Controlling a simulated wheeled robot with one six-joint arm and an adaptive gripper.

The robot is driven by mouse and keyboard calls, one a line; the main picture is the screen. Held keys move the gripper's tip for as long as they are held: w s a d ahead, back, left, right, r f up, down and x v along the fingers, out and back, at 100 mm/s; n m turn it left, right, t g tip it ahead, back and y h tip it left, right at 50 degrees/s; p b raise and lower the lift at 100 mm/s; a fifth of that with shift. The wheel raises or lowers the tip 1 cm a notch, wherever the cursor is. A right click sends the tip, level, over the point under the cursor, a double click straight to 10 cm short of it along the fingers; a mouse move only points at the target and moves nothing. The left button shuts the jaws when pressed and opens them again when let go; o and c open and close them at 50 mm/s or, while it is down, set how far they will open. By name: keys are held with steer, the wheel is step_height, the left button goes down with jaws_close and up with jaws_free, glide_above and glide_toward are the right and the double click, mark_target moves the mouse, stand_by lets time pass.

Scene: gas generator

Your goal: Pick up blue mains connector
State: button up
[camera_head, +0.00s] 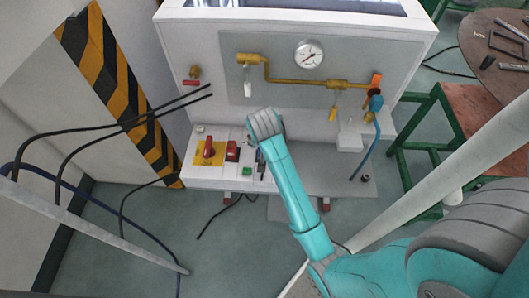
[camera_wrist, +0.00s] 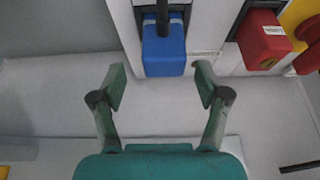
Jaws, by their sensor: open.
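The blue mains connector (camera_wrist: 163,52) is a blue block with a black cable or stem at its top, seated against a white panel in the wrist view. My gripper (camera_wrist: 160,76) is open and empty. Its two green fingertips are spread to either side of the connector's near end, which appears just beyond them and roughly centred. I cannot tell the exact depth gap. In the head view my teal arm reaches down to the generator's lower ledge.
A red block (camera_wrist: 263,40) sits right of the connector, beside a yellow plate with a red switch (camera_head: 208,150). A green button (camera_head: 247,171) is close to my wrist. The generator panel (camera_head: 290,95) carries brass piping and a gauge (camera_head: 309,54). Black cables hang at left.

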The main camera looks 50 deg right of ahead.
steer(key=shift+a+x, duration=0.2)
steer(key=shift+x, duration=1.1)
steer(key=shift+a+x, duration=0.2)
steer(key=shift+x, duration=1.15)
steer(key=c, duration=1.4)
